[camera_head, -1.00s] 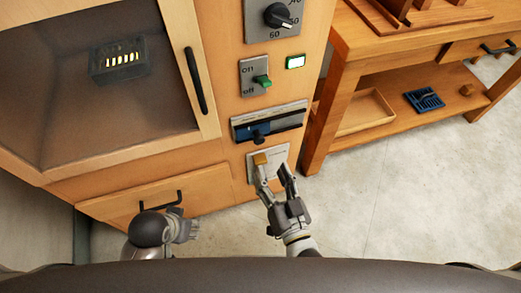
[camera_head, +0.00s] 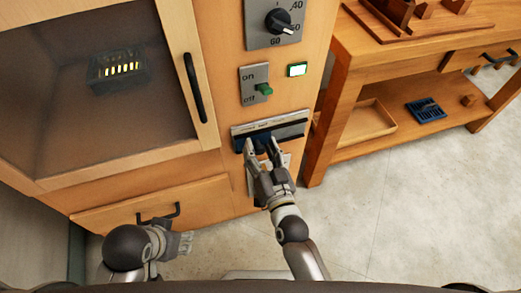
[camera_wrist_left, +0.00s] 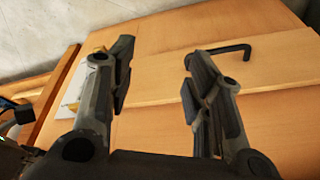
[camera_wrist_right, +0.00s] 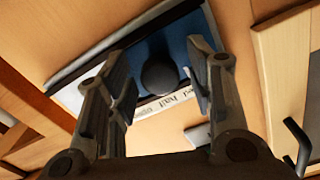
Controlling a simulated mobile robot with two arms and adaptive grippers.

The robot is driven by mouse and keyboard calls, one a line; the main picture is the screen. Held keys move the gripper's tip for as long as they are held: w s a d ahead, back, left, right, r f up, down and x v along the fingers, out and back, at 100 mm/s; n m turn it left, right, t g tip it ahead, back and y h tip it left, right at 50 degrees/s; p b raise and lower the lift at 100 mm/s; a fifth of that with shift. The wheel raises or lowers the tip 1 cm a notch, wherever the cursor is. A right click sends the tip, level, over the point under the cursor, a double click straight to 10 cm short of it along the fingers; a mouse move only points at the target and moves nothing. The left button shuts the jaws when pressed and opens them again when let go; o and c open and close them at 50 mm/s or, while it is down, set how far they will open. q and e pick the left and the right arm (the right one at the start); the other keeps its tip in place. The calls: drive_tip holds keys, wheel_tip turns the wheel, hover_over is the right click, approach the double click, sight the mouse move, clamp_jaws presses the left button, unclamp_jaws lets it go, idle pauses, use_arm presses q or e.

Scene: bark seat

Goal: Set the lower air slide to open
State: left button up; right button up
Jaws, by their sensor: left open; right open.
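The lower air slide (camera_head: 290,131) is a grey and blue plate with a dark round knob, low on the cabinet front. In the right wrist view the knob (camera_wrist_right: 160,75) sits between my right fingers on the blue strip, with gaps at both sides. The printed label below it is upside down and only partly readable. My right gripper (camera_head: 262,148) is open at the slide and hides its knob in the head view; its fingers also show in the right wrist view (camera_wrist_right: 158,75). My left gripper (camera_head: 182,243) is open and empty by the drawer; its fingers show in the left wrist view (camera_wrist_left: 155,60).
Above the slide are an on/off switch (camera_head: 263,90), a lit green lamp (camera_head: 297,69) and a dial (camera_head: 277,20). A drawer handle (camera_head: 160,218) is near my left gripper. A wooden bench (camera_head: 345,95) stands to the right. The floor in front is clear.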

clamp_jaws()
idle(0.3)
drive_tip(key=shift+d, duration=0.1)
drive_tip(key=shift+w+d, duration=0.1)
drive_tip(key=shift+d, duration=0.2)
use_arm(q)
drive_tip(key=p+x, duration=0.2)
drive_tip(key=x, duration=0.4)
drive_tip(key=shift+s+f, duration=0.2)
drive_tip(key=shift+f, duration=0.2)
use_arm(e)
drive_tip(key=d, duration=0.2)
drive_tip(key=w+d, duration=0.1)
drive_tip(key=d, duration=0.1)
drive_tip(key=w+d, duration=0.1)
drive_tip(key=d, duration=0.2)
drive_tip(key=shift+w+d, duration=0.1)
drive_tip(key=shift+w, duration=0.1)
unclamp_jaws()
drive_tip(key=shift+d, duration=0.1)
use_arm(q)
drive_tip(key=shift+d, duration=0.2)
